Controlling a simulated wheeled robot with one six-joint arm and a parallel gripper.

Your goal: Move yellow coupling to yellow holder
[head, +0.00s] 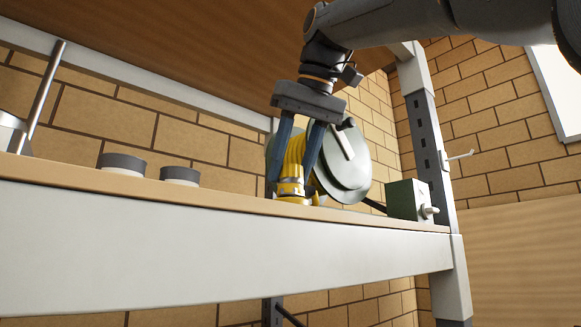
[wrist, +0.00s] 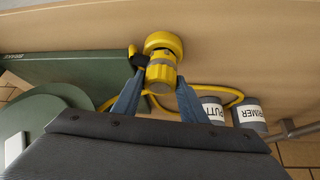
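The yellow coupling (head: 291,172) is upright between the two blue fingers of my gripper (head: 290,186), at the shelf's front edge. In the wrist view the coupling (wrist: 161,74) fills the space between the fingertips (wrist: 160,82), which appear to touch both its sides. A wider yellow round piece (wrist: 163,42) lies directly under the coupling on the board; it looks like the yellow holder, but I cannot tell whether the coupling is seated in it. A yellow hose (wrist: 223,91) curves away past the fingers.
A green reel (head: 343,165) stands just behind and right of my gripper. A green box (head: 402,200) with a tap is further right. Two grey-lidded cans (head: 122,164) and (head: 180,175) stand to the left. A slanted metal rod (head: 45,90) is at far left. A wooden panel hangs overhead.

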